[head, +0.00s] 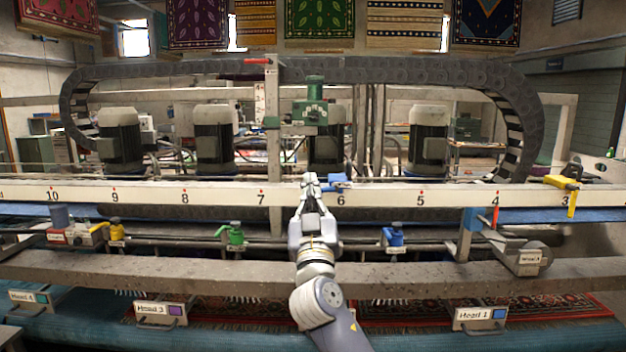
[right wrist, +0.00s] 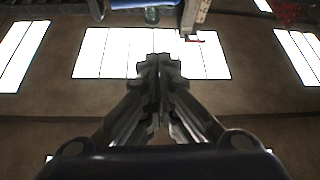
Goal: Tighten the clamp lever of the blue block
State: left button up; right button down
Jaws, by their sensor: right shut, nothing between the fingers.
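The blue block (head: 339,180) sits on the white numbered rail (head: 385,195), near the number 6. Its lever is too small and too close to my fingers to make out clearly. My right gripper (head: 310,178) is shut and points upward in front of the rail, just left of the blue block. Whether it touches the block cannot be told. In the right wrist view my fingers (right wrist: 160,65) are together with nothing between them, and a blue part shows at the top edge. My left gripper is not in view.
A yellow block (head: 562,182) with a hanging lever sits on the rail near 3. Below run a grey beam (head: 180,270) and pipes with yellow, green (head: 234,234) and blue (head: 393,236) valves. Motors (head: 429,140) stand behind the rail.

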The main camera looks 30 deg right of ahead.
jog(key=p+x, duration=0.3)
jog(key=x, duration=0.3)
jog(key=shift+d+f, duration=0.2)
jog(key=shift+f, duration=0.85)
jog(key=shift+d+f, duration=0.2)
jog(key=shift+f, duration=0.85)
jog(key=shift+w, duration=0.1)
